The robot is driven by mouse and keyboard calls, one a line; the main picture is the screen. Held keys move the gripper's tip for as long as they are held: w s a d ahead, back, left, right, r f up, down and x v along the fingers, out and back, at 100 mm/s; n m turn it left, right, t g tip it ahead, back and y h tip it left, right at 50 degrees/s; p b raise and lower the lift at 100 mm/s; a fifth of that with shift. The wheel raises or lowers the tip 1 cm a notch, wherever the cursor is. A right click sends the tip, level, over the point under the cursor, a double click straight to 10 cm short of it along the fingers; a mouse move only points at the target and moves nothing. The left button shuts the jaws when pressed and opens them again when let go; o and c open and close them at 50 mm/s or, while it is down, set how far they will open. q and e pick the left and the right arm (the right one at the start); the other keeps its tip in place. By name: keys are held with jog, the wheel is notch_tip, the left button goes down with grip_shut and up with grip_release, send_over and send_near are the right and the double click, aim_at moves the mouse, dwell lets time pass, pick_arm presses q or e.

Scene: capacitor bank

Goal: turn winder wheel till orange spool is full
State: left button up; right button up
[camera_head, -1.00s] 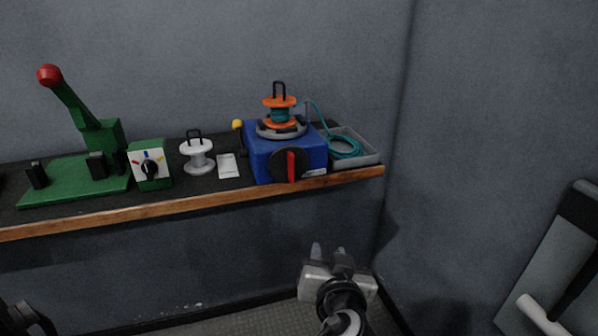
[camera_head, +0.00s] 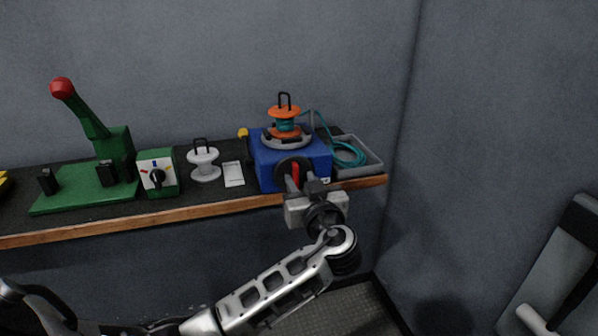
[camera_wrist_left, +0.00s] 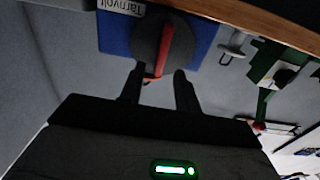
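The orange spool (camera_head: 284,111) stands upright on top of the blue winder (camera_head: 270,160), with teal cable around its core. The winder wheel (camera_head: 284,167) is a dark disc with a red bar (camera_head: 296,174) on the winder's front. It also shows in the left wrist view, where the red bar (camera_wrist_left: 165,45) lies across the dark disc. My left gripper (camera_head: 304,182) is right in front of the wheel and partly hides it. Its two fingers (camera_wrist_left: 160,75) are apart, with the bar ahead of the gap. I cannot tell whether they touch it. My right gripper is not in view.
A grey tray (camera_head: 372,171) with coiled teal cable (camera_head: 347,153) sits right of the winder. Left of it are a white card (camera_head: 233,174), a white spool (camera_head: 204,164), a selector box (camera_head: 158,173) and a green lever press (camera_head: 85,190). The bench's wooden edge (camera_head: 225,205) runs below.

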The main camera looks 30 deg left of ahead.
aim_at(295, 176)
pick_arm(q)
jog(key=shift+x, duration=1.25)
grip_shut()
